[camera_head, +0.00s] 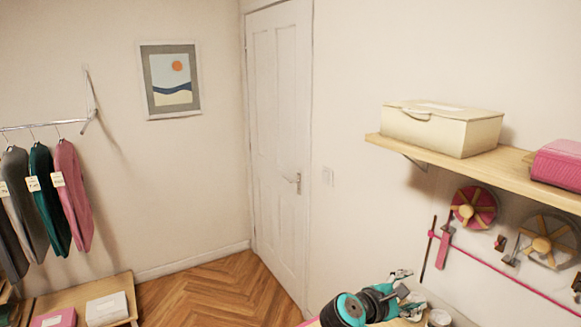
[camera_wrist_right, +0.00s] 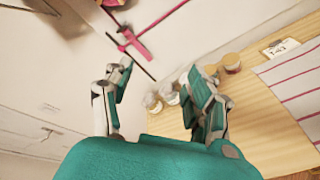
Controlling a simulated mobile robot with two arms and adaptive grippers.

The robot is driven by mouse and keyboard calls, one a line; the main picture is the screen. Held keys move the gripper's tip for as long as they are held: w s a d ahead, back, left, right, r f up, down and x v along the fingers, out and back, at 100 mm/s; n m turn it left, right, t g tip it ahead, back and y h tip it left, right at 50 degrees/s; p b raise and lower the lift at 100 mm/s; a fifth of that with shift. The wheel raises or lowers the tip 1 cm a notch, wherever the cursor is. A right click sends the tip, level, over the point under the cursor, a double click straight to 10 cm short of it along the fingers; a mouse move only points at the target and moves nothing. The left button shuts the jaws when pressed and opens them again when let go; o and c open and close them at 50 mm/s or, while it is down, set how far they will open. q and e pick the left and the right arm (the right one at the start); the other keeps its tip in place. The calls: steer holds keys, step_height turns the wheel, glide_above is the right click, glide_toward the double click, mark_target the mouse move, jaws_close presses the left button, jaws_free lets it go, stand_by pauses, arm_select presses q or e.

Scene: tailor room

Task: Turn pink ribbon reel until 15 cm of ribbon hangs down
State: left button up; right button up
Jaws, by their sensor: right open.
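The pink ribbon reel (camera_head: 474,207), with yellow-tan spokes, is mounted on the wall below the shelf in the head view. A short pink strip (camera_head: 443,250) hangs to its lower left, near a dark rod; it also shows in the right wrist view (camera_wrist_right: 130,43). Only part of a reel shows at the top edge there. My right gripper (camera_head: 408,288) is below and left of the reel, apart from it. In the right wrist view its fingers (camera_wrist_right: 160,88) are spread with nothing between them. My left gripper is out of view.
A second, brown-grey reel (camera_head: 545,242) is mounted right of the pink one. A wooden shelf (camera_head: 480,170) above holds a cream box (camera_head: 442,128) and a pink box (camera_head: 560,164). Small jars (camera_wrist_right: 160,97) stand on the wooden table (camera_wrist_right: 262,105) by my right gripper.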

steer(key=s+f+m+g+y, duration=0.3)
steer(key=s+f+m+y, duration=0.35)
steer(key=s+f, duration=1.05)
steer(key=s+a+m+g+y, duration=0.1)
steer(key=s+a+m+y, duration=0.2)
steer(key=s, duration=0.6)
steer(key=s+a+m+g+y, duration=0.1)
steer(key=s+a+m+y, duration=0.2)
steer(key=s, duration=0.7)
step_height(320, 180, down, 33)
steer(key=s+g+b, duration=0.1)
steer(key=b, duration=0.7)
arm_select(q)
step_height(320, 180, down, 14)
steer(key=b, duration=0.6)
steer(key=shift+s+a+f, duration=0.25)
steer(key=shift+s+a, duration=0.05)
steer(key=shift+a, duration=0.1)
arm_select(e)
steer(key=s+d+f, duration=0.1)
steer(key=s+f, duration=0.7)
steer(key=f, duration=0.4)
steer(key=s+d+f+g, duration=0.1)
steer(key=s+f, duration=0.8)
steer(key=f, duration=0.3)
steer(key=shift+s+d+f+n, duration=0.2)
steer(key=shift+s+d+n, duration=0.05)
steer(key=shift+s+n, duration=0.1)
